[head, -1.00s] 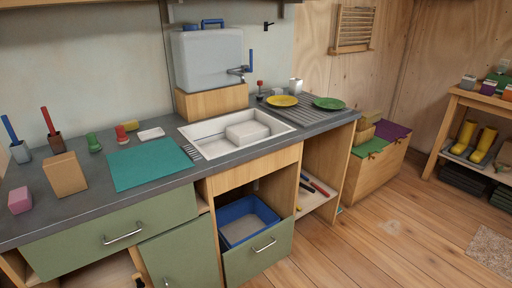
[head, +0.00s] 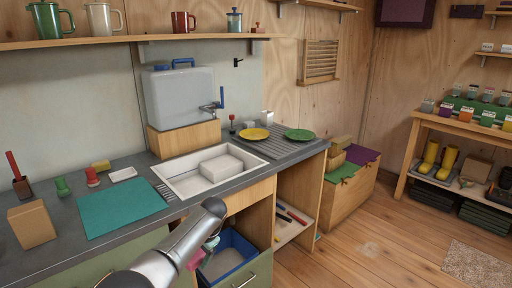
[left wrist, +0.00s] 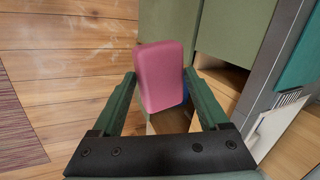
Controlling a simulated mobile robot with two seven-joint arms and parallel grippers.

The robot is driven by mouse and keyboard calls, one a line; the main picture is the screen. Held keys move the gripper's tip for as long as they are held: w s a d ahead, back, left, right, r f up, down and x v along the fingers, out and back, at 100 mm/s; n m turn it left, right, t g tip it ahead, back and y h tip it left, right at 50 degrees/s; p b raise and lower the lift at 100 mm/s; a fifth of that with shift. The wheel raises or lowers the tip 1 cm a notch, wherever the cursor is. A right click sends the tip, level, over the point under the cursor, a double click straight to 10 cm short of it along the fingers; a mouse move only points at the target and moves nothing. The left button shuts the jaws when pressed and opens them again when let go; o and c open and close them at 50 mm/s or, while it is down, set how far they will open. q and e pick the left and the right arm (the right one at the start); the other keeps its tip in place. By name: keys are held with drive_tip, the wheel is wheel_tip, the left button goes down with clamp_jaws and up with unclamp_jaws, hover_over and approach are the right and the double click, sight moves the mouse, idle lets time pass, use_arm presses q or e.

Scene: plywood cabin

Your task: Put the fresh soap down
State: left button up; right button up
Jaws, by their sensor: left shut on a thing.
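My left gripper (head: 206,250) is in front of the counter, above the open drawer. It is shut on a pink soap block (head: 195,261). In the left wrist view the soap (left wrist: 162,75) sits between the two green fingers of the gripper (left wrist: 161,95), with floor and cabinet fronts beyond it. The dish looks empty. My right gripper is not in view.
The teal mat (head: 120,207) lies bare on the grey counter. A cardboard-coloured box (head: 31,225) stands at the left.

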use_arm(q)
drive_tip(key=s+d+r+p, duration=0.2)
drive_tip(key=s+d+r, duration=0.2)
drive_tip(key=d+r, duration=0.3)
drive_tip(key=s+d+r+p, duration=0.1)
drive_tip(key=s+d+r, duration=0.35)
drive_tip(key=r, duration=0.35)
drive_tip(key=s+a+r+n+g+p, duration=0.1)
drive_tip(key=s+a+n+p, duration=0.1)
drive_tip(key=s+a, duration=0.5)
drive_tip(key=s+a+r+n+g+y+p, duration=0.1)
drive_tip(key=s+a+n, duration=0.4)
drive_tip(key=s, duration=0.6)
drive_tip(key=shift+s+a+r+g+p, duration=0.25)
drive_tip(key=shift+a+r+g+p, duration=0.3)
drive_tip(key=shift+a, duration=0.65)
drive_tip(key=shift+d, duration=0.1)
